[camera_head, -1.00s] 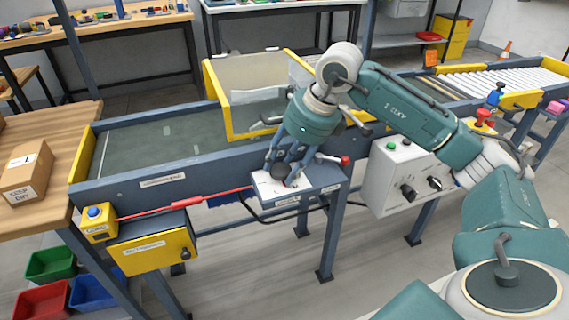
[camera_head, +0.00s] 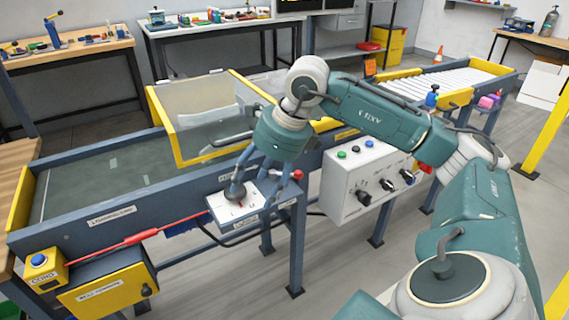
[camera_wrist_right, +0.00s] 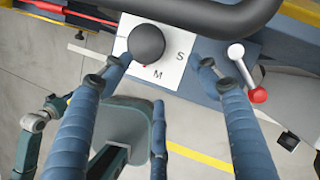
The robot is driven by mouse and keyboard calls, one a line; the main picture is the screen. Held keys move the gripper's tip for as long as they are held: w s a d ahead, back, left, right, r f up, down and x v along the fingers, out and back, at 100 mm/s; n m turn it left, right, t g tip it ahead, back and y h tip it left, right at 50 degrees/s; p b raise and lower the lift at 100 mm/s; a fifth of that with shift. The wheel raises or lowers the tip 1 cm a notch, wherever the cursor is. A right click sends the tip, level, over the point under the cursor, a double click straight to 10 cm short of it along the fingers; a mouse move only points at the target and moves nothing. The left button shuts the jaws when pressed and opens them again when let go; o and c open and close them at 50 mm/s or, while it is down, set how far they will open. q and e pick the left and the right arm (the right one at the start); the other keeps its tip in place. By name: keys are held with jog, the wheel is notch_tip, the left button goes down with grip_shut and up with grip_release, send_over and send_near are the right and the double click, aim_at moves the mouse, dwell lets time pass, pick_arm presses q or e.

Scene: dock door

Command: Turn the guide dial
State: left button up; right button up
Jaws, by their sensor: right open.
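The guide dial is a dark round knob (camera_head: 235,191) on a white plate (camera_head: 249,209) at the conveyor's front side. My right gripper (camera_head: 266,176) is open and empty at the plate. In the right wrist view its fingertips (camera_wrist_right: 157,72) are spread apart, the left one close beside the knob, the right one well off it; I cannot tell whether they touch. My left gripper is not in view.
A red-tipped lever (camera_head: 298,174) stands right of the plate, close to my right fingers. A grey control box (camera_head: 365,180) with knobs and buttons is further right. A clear yellow-edged guard (camera_head: 190,120) rises over the conveyor (camera_head: 110,175). A red cord (camera_head: 150,236) runs along its front.

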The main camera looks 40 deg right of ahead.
jog(key=s+d, duration=0.4)
jog(key=s, duration=0.2)
jog(key=shift+s, duration=0.3)
jog(key=shift+c, duration=0.2)
